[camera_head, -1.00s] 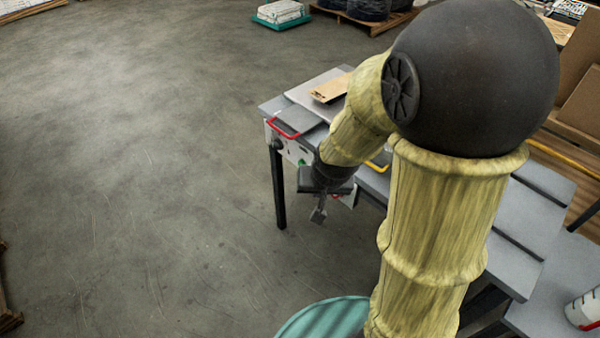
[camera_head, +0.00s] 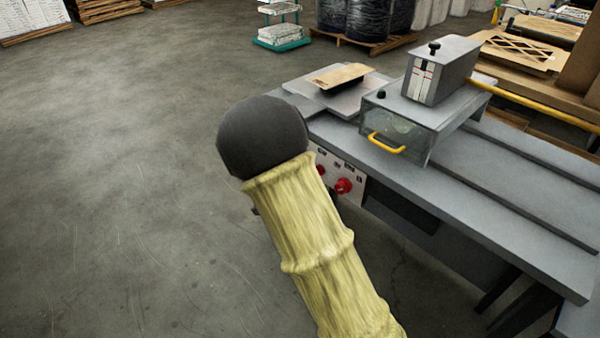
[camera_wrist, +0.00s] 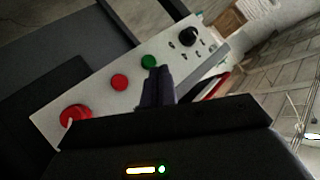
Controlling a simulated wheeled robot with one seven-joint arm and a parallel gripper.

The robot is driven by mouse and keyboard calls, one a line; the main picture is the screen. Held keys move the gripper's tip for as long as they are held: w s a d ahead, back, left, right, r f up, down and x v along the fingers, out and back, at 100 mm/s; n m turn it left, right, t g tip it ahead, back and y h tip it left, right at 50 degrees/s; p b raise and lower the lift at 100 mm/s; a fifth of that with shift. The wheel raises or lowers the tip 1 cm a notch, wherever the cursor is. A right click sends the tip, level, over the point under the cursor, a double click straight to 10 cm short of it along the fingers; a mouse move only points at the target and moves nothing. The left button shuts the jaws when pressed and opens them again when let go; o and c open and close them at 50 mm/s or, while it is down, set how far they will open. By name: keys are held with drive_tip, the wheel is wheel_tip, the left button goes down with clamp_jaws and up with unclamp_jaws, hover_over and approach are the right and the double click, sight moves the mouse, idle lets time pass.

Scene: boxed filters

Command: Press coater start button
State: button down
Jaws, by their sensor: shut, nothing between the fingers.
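A pale control panel (camera_wrist: 100,97) fills the middle of the wrist view, slanted. It carries a green button (camera_wrist: 148,61), a smaller red button (camera_wrist: 119,81), a large red knob (camera_wrist: 75,117) and a black dial (camera_wrist: 188,36). My gripper (camera_wrist: 158,74) is shut and empty, with its fingertips over the panel just beside the green button. I cannot tell whether they touch it. In the head view the panel (camera_head: 353,177) shows at the front edge of the coater bench, with the large red knob (camera_head: 344,186); my arm hides the gripper and the green button there.
The grey bench (camera_head: 480,205) bears a clear-sided box with a yellow handle (camera_head: 386,143), and a grey block (camera_head: 440,70) on top. A tan board (camera_head: 341,76) lies on a plate at its far end. The floor (camera_head: 130,170) to the left is clear.

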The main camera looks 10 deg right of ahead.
drive_tip(key=w+a+f+m+t+b, duration=0.1)
drive_tip(key=w+a+f+t+b, duration=0.2)
drive_tip(key=f+b, duration=0.2)
drive_tip(key=shift+w+a+h, duration=0.3)
drive_tip(key=shift+a+h, duration=0.1)
drive_tip(key=shift+w+d, duration=0.1)
drive_tip(key=shift+d, duration=0.05)
drive_tip(key=w+d, duration=0.4)
drive_tip(key=d, duration=0.3)
drive_tip(key=shift+w+b, duration=0.3)
drive_tip(key=shift+b, duration=0.15)
drive_tip(key=shift+d, duration=0.2)
idle(1.4)
drive_tip(key=shift+w+d, duration=0.2)
drive_tip(key=shift+d, duration=0.05)
